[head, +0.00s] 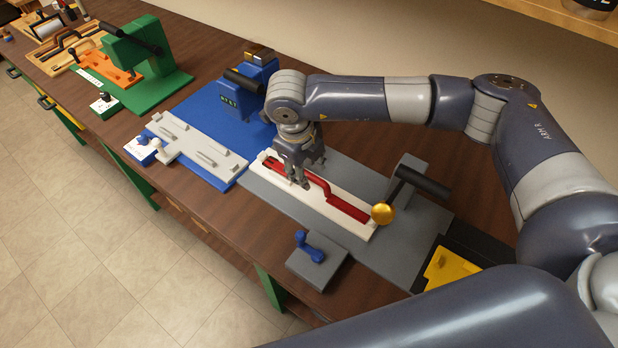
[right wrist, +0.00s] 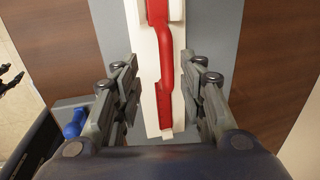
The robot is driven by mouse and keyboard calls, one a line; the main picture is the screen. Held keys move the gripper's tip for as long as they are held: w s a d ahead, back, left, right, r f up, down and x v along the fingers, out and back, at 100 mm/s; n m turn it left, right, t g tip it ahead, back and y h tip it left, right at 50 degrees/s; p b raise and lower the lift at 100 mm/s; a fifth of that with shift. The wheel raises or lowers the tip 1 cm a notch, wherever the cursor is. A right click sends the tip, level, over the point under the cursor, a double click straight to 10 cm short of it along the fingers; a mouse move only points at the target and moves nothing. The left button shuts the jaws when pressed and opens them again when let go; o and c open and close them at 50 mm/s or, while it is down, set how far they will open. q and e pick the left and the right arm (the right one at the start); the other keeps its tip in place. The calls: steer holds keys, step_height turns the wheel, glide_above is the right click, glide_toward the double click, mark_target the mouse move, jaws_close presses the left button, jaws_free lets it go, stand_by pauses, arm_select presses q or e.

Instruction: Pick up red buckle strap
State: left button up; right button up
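The red buckle strap (head: 332,195) lies lengthwise in a long white holder (head: 280,203) on a grey base plate. In the right wrist view the strap (right wrist: 164,75) runs down the middle of the picture. My right gripper (head: 305,184) points down over the strap. In the right wrist view its two fingers (right wrist: 164,88) stand apart, one on each side of the strap and holder, with nothing between them held. I cannot tell how far the fingertips are above the strap. A small dark claw-like shape at the left edge of the right wrist view may be my left gripper.
A grey press with a black handle (head: 424,180) and a brass ball (head: 383,213) stands by the holder's right end. A blue lever (head: 310,247) sits on a grey block in front. A blue press (head: 245,98) and a green one (head: 135,55) stand to the left.

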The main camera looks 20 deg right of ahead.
mark_target(310, 175)
steer(key=shift+f, duration=0.35)
steer(key=shift+w+d+f+p, duration=0.2)
steer(key=shift+w+f+p, duration=0.1)
steer(key=shift+f+p, duration=0.25)
steer(key=shift+w+d+f+p, duration=0.15)
steer(key=shift+w+f+p, duration=0.1)
steer(key=shift+f+p, duration=0.25)
steer(key=shift+w+d+f+p, duration=0.1)
steer(key=shift+f+p, duration=0.1)
steer(key=shift+f, duration=0.35)
steer(key=shift+w+d+f+p, duration=0.1)
steer(key=shift+f+p, duration=0.1)
steer(key=shift+f, duration=0.75)
steer(key=shift+c, duration=0.6)
arm_select(q)
steer(key=r, duration=0.1)
steer(key=w+r, duration=0.1)
steer(key=r, duration=0.1)
steer(key=shift+w, duration=0.3)
arm_select(e)
jaws_close()
